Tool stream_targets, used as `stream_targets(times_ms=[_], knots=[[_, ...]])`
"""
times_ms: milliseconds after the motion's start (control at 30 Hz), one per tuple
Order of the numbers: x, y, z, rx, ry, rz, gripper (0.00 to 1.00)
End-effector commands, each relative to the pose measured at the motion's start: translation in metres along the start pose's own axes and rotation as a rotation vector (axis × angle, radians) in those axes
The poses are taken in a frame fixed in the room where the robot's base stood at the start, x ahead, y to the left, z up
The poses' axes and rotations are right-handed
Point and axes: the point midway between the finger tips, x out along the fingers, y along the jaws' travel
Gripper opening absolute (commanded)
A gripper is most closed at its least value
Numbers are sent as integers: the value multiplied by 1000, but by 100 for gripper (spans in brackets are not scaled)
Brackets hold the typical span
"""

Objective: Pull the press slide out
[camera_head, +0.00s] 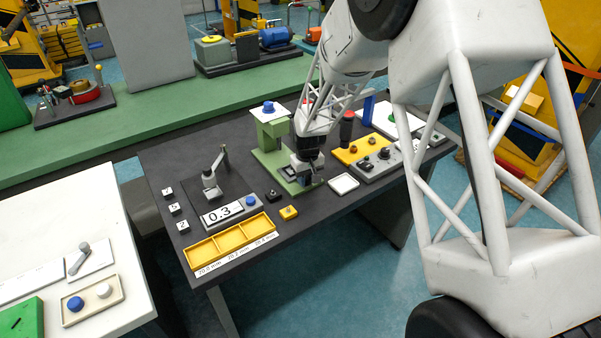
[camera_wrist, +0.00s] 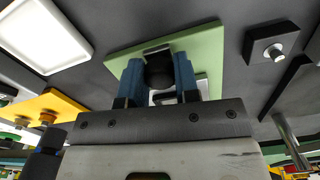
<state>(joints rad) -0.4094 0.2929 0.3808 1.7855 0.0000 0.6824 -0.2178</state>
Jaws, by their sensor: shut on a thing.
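The green press (camera_head: 270,130) stands on the dark table, with a blue knob on its top and a green base plate. Its base also shows in the wrist view (camera_wrist: 208,45). My gripper (camera_head: 306,168) is low at the front of the press. In the wrist view, my gripper's two blue fingers (camera_wrist: 158,78) are shut on a dark rounded handle (camera_wrist: 159,72), which I take to be the press slide's knob. Light metal parts show behind and between the fingers. How far the slide stands out is hidden by my gripper.
A white square tray (camera_head: 343,184) lies right of the press base. A yellow compartment tray (camera_head: 230,240) is at the front left. A yellow plate with knobs (camera_head: 357,150) is to the right.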

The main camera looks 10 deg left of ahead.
Motion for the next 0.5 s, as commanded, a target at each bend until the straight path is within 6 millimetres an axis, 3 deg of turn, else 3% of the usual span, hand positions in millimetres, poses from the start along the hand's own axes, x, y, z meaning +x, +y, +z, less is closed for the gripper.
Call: stream_targets(times_ms=[200,500], knots=[[0,5,28,0,-1,0,0],[0,6,38,0,0,0,0]])
